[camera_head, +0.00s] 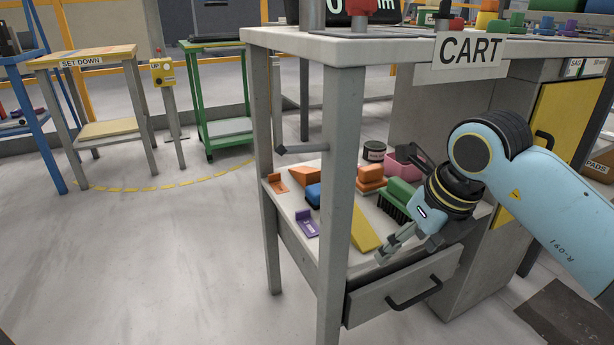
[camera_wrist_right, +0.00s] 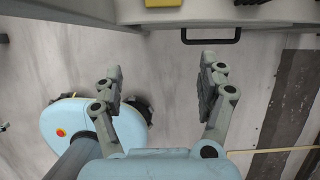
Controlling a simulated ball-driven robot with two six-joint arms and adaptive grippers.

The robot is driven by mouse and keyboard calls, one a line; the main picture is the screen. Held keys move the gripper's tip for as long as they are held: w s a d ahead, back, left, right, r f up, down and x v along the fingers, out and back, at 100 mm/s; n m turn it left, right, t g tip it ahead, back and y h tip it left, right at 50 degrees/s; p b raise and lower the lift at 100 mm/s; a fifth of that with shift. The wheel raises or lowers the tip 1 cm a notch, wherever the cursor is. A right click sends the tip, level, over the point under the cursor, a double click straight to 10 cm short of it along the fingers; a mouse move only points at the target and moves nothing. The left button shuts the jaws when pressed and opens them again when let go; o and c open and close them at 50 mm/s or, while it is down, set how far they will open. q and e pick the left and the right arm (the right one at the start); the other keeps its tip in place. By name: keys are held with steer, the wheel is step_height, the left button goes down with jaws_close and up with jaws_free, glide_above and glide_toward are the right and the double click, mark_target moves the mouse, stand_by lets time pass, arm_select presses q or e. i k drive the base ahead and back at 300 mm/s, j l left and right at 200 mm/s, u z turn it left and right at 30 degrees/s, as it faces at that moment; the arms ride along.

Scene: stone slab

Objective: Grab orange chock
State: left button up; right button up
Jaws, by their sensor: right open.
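The orange chock (camera_head: 304,175) is a small wedge on the lower shelf of the cart, towards the back left, behind the front leg. My right gripper (camera_head: 392,248) reaches in from the right over the front of that shelf, to the right of the yellow wedge and well apart from the orange chock. In the right wrist view its two fingers (camera_wrist_right: 162,78) are spread with nothing between them; the orange chock does not show there. My left gripper is not in view.
The shelf also holds a yellow wedge (camera_head: 365,230), a purple bracket (camera_head: 307,224), an orange bracket (camera_head: 277,183), a blue block (camera_head: 313,195), orange blocks (camera_head: 370,178) and a green brush (camera_head: 398,195). The grey cart leg (camera_head: 338,180) stands in front. A drawer handle (camera_head: 414,293) juts out below.

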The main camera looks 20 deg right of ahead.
mark_target(306, 175)
steer(key=i+j, duration=0.1)
steer(key=i, duration=0.9)
